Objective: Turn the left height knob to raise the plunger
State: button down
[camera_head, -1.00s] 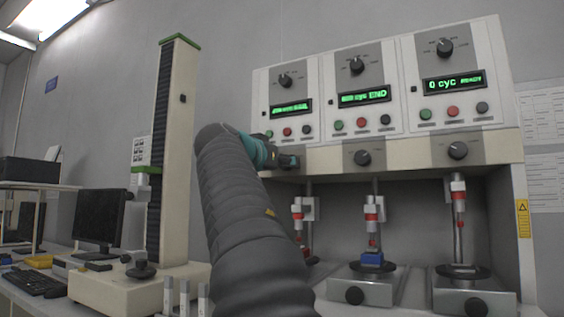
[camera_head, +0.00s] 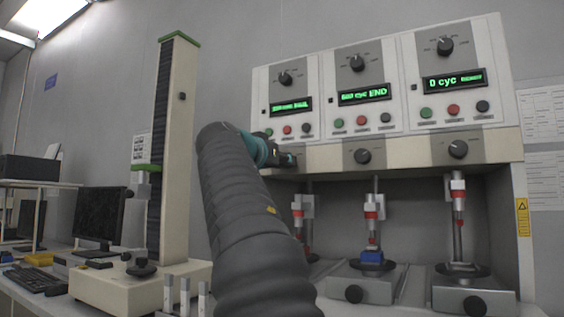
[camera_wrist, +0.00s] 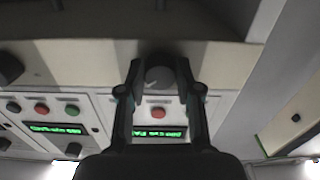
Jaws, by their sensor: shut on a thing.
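The left height knob (camera_wrist: 160,77) is a dark round knob on the cream strip below the left control panel. In the wrist view it sits between my two fingertips. My gripper (camera_wrist: 159,70) is shut on its sides. In the head view my gripper (camera_head: 287,160) reaches the left end of the strip and covers the knob. The left plunger (camera_head: 297,210), with a red band, hangs below the strip. Its lower end and the left base are partly hidden behind my arm.
The middle height knob (camera_head: 362,156) and right height knob (camera_head: 458,149) are on the same strip. Buttons and lit displays (camera_head: 291,106) are above. The middle plunger (camera_head: 371,212) stands over a blue piece (camera_head: 371,255). A tall column tester (camera_head: 180,150) stands left of my arm.

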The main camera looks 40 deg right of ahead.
jog(key=n+p, duration=0.6)
jog(key=n, duration=1.7)
jog(key=shift+r, duration=0.15)
dwell(0.3)
jog(key=c, duration=0.8)
grip_release()
